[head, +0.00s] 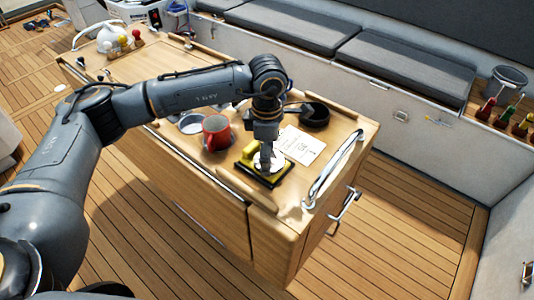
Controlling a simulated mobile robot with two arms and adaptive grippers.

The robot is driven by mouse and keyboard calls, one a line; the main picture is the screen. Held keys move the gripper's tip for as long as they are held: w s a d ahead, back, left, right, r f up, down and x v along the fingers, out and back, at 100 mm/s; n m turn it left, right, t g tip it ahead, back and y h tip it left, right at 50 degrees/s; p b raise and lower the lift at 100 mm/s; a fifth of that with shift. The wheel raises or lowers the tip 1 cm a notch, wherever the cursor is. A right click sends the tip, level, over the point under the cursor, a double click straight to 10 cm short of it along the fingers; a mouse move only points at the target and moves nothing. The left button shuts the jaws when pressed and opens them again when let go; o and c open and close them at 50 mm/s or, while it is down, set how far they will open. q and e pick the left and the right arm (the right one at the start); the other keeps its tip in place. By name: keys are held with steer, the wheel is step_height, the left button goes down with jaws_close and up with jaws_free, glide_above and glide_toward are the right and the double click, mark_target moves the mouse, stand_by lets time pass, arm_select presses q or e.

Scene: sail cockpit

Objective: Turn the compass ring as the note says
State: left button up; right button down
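The compass (247,172), a yellow and black square piece with a pale round dial, lies on the wooden cockpit table. My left gripper (266,166) points straight down over the dial, at or just above it, and hides part of the ring. I cannot tell whether its fingers touch the ring or how far apart they are. The note (302,146), a white card with writing too small to read, lies flat just to the right of the compass. My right gripper is not in view.
A red mug (215,131) stands left of the compass. A round black object (314,115) lies behind the note. A metal handrail (335,168) runs along the table's right end. Grey bench cushions (405,72) are behind; the deck at right is clear.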

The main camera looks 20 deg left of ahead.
arm_select(q)
steer(key=o, duration=0.4)
steer(key=shift+c, duration=0.2)
step_height(320, 180, up, 12)
stand_by(0.7)
